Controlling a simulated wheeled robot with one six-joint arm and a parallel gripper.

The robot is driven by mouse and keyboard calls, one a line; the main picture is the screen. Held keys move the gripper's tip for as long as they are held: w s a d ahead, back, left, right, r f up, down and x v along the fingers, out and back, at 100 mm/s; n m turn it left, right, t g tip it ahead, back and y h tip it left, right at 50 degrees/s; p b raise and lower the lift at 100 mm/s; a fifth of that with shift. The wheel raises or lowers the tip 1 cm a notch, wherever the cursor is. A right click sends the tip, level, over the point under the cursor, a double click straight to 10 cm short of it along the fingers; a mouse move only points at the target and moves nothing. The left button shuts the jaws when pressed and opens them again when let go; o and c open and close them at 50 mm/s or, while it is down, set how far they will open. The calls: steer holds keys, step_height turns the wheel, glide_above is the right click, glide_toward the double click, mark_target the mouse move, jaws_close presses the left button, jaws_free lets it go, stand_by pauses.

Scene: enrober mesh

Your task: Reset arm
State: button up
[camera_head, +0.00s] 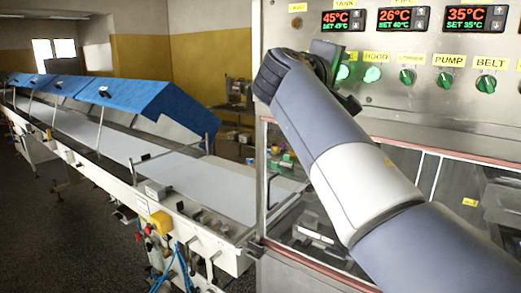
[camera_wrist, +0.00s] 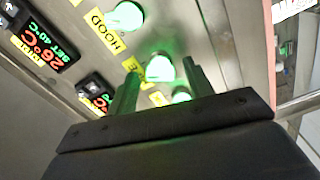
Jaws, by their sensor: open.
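My gripper (camera_wrist: 161,72) is open in the wrist view, its two fingers pointing at the control panel (camera_wrist: 215,30). A green-lit round knob (camera_wrist: 160,68) shows between the fingertips. I cannot tell whether the fingers touch it. Another lit knob (camera_wrist: 127,15) is above, near the HOOD label (camera_wrist: 108,30), and a third (camera_wrist: 181,95) is partly hidden by the gripper. In the head view my arm (camera_head: 350,170) reaches up to the left part of the panel (camera_head: 400,100).
Temperature displays (camera_head: 401,19) run along the panel top, with knobs such as PUMP (camera_head: 444,82) and BELT (camera_head: 486,84) below. A glazed cabinet (camera_head: 440,165) lies under the panel, behind my arm. A long conveyor (camera_head: 140,150) with blue covers (camera_head: 150,97) stands left; open floor (camera_head: 50,230) lies beside it.

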steer(key=s+a+n+p, duration=0.3)
steer(key=s+a+n, duration=0.3)
steer(key=s+n, duration=0.2)
steer(key=shift+n+p, duration=0.4)
stand_by(0.5)
steer(key=shift+s+f, duration=0.1)
steer(key=shift+f, duration=0.05)
